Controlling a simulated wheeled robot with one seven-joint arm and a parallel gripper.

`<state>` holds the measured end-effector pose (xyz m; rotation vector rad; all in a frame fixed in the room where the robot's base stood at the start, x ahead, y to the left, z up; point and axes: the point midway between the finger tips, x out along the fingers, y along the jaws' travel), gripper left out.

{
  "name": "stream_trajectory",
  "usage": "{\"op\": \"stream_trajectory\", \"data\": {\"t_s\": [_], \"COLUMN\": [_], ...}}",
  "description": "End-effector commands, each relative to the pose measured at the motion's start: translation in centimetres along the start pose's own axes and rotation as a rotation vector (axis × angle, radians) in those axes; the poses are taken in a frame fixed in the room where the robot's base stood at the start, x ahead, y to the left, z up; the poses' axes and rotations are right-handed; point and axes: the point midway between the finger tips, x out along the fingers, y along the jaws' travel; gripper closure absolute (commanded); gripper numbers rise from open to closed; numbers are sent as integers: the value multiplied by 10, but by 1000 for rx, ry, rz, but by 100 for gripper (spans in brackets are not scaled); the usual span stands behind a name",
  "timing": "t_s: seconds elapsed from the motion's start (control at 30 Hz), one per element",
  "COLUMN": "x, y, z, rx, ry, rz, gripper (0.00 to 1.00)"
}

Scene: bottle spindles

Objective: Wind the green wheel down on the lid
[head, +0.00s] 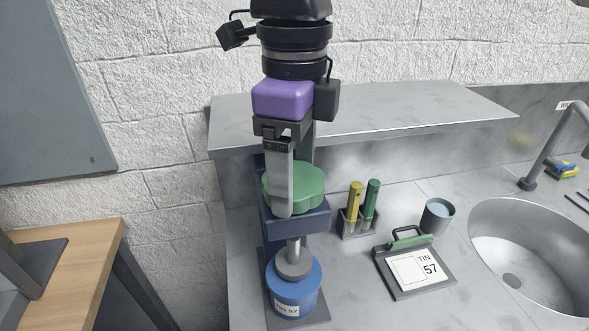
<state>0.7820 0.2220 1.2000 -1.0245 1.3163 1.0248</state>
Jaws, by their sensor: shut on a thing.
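The green wheel (309,187) sits on top of a dark blue bracket (300,221). My gripper (286,200) points down and is shut on the wheel, with one grey finger across its near left side. The other finger is mostly hidden behind the wheel. Below the bracket a grey spindle (294,248) ends in a wide round foot (294,266). A blue tin (293,297) labelled "TIN 57" stands upright under the foot. The foot covers most of its lid, and I cannot tell whether they touch.
A rack with yellow and green tubes (357,218), a grey cup (437,215) and a "TIN 57" clipboard (413,267) are right of the press. A sink (535,255) is further right. A grey shelf (400,115) runs behind my gripper.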

Motion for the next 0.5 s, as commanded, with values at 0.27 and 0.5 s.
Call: {"op": "stream_trajectory", "data": {"t_s": [0.27, 0.5], "x": [-2, -1], "y": [-1, 0], "z": [0, 0], "rx": [3, 1], "ry": [-2, -1], "rz": [-3, -1], "gripper": [7, 3]}}
